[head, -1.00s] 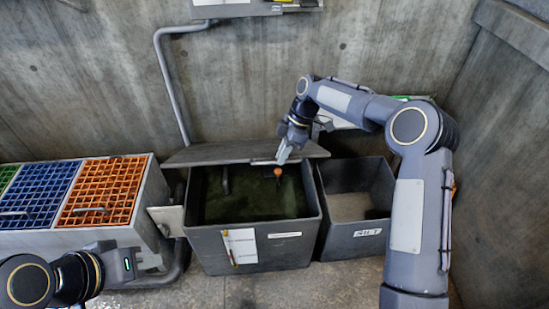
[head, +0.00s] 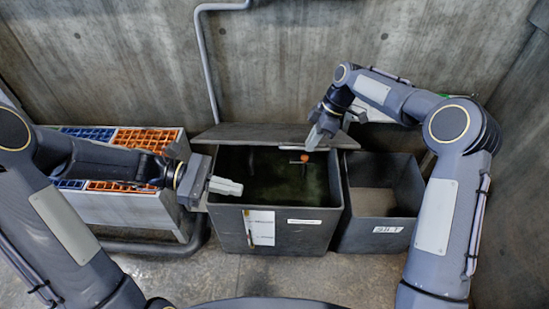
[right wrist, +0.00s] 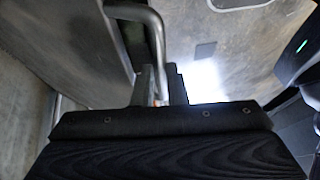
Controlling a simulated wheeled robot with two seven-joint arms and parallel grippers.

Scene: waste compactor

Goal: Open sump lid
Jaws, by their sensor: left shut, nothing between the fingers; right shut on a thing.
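The sump (head: 322,225) is a grey box with dark green liquid (head: 262,180) inside. Its flat grey lid (head: 250,134) is raised along the back, leaving the front of the opening uncovered. My right gripper (head: 314,140) is at the lid's front edge, shut on the lid handle. In the right wrist view the bent metal handle (right wrist: 152,28) runs into the right gripper's jaws (right wrist: 158,88), which partly hide it. My left gripper (head: 230,187) is shut and empty at the left side of the sump opening, by its front left corner.
A small orange-topped part (head: 304,158) stands inside the sump. A grey bin (head: 385,236) stands close on the right. A bench with blue and orange grates (head: 145,139) is at the left, partly behind my left arm. A pipe (head: 203,60) climbs the concrete wall behind.

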